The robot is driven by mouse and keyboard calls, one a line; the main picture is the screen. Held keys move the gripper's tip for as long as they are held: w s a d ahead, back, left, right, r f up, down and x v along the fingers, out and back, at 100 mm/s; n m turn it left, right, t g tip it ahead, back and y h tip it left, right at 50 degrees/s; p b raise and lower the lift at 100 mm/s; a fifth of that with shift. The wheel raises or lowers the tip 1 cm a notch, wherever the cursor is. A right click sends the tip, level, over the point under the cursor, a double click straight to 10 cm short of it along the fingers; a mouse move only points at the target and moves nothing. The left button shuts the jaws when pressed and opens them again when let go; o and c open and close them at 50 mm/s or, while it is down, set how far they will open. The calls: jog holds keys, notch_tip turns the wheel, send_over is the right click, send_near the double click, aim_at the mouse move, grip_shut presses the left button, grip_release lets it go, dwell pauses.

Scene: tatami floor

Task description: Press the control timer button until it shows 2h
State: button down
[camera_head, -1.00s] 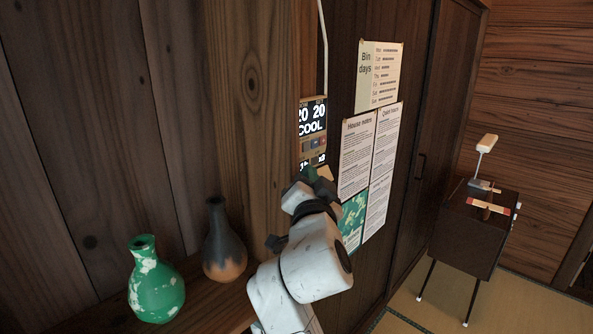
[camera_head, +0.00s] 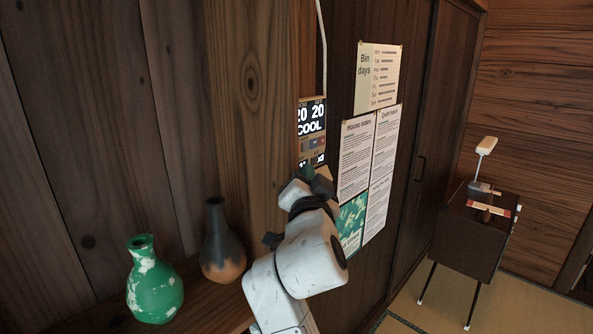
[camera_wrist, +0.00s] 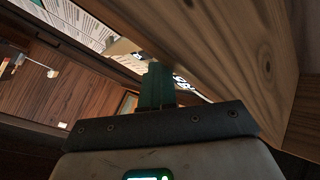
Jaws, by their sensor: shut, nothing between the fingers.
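The control panel (camera_head: 312,118) is mounted on the wooden wall post in the head view. Its upper display reads "20 20" and "COOL", and a row of small buttons (camera_head: 313,145) sits below that. A lower display (camera_head: 318,160) is partly covered by my gripper; "x3" seems to show at its right, and the rest is not legible. My gripper (camera_head: 310,172) is shut and empty, with its dark green fingertips just below or at the panel's lower part. I cannot tell whether they touch it. In the wrist view the shut fingers (camera_wrist: 157,85) cover part of the panel's lettering (camera_wrist: 183,82).
A green vase (camera_head: 155,285) and a dark vase (camera_head: 223,245) stand on the wooden shelf at lower left. Paper notices (camera_head: 370,150) hang right of the panel. A small dark table (camera_head: 470,240) with items on it stands at right on the tatami.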

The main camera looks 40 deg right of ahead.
jog(key=shift+w+a+r+t, duration=0.3)
jog(key=shift+w+a+t, duration=0.15)
jog(key=shift+w, duration=0.2)
dwell(0.4)
jog(key=shift+s+f+b, duration=0.1)
jog(key=shift+f+b, duration=0.1)
jog(key=shift+b, duration=0.4)
jog(key=shift+s, duration=0.1)
jog(key=shift+g, duration=0.25)
jog(key=shift+s+d+f, duration=0.15)
jog(key=shift+s, duration=1.1)
jog(key=shift+s+d+f, duration=0.1)
jog(key=shift+s+d, duration=0.05)
jog(key=shift+s, duration=1.1)
jog(key=shift+f, duration=0.1)
